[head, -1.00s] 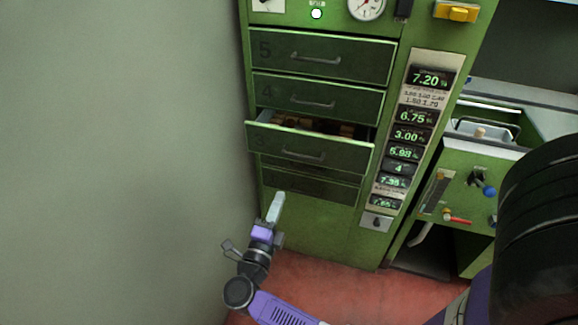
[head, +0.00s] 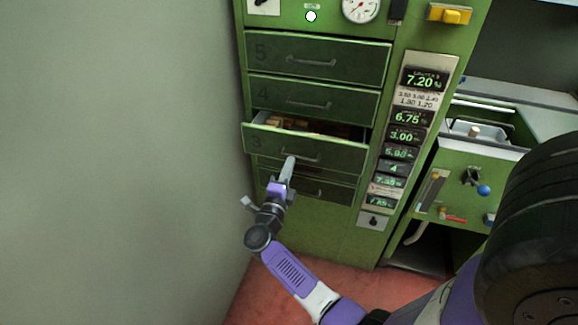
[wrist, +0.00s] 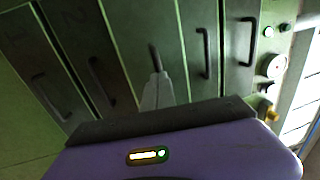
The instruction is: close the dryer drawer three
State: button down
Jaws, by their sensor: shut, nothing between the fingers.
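Dryer drawer three (head: 338,156) stands pulled partly out of the green cabinet in the head view. Light brown pieces show inside it behind its front. My gripper (head: 291,161) is shut and empty, its fingertips in front of the drawer's lower front by the handle. Whether they touch it, I cannot tell. In the wrist view the picture is turned, and my fingers (wrist: 156,88) point at the front of drawer three (wrist: 130,35), overlapping the lower part of its handle.
Drawers four (head: 350,100) and five (head: 350,58) above look shut. Two lower drawers sit below, partly hidden by my arm. A column of displays (head: 404,140) is right of the drawers. A plain wall (head: 120,160) stands close on the left.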

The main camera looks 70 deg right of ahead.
aim_at(296, 151)
jog(key=b+x, duration=0.1)
jog(key=x, duration=0.1)
jog(key=f+b+x, duration=0.1)
jog(key=x, duration=0.2)
jog(key=f+x, duration=0.1)
jog(key=x, duration=0.2)
jog(key=shift+d+b, duration=0.3)
jog(key=shift+b, duration=0.1)
jog(key=shift+d+r, duration=0.2)
jog(key=shift+d, duration=0.1)
jog(key=shift+r, duration=0.15)
jog(key=shift+d, duration=0.15)
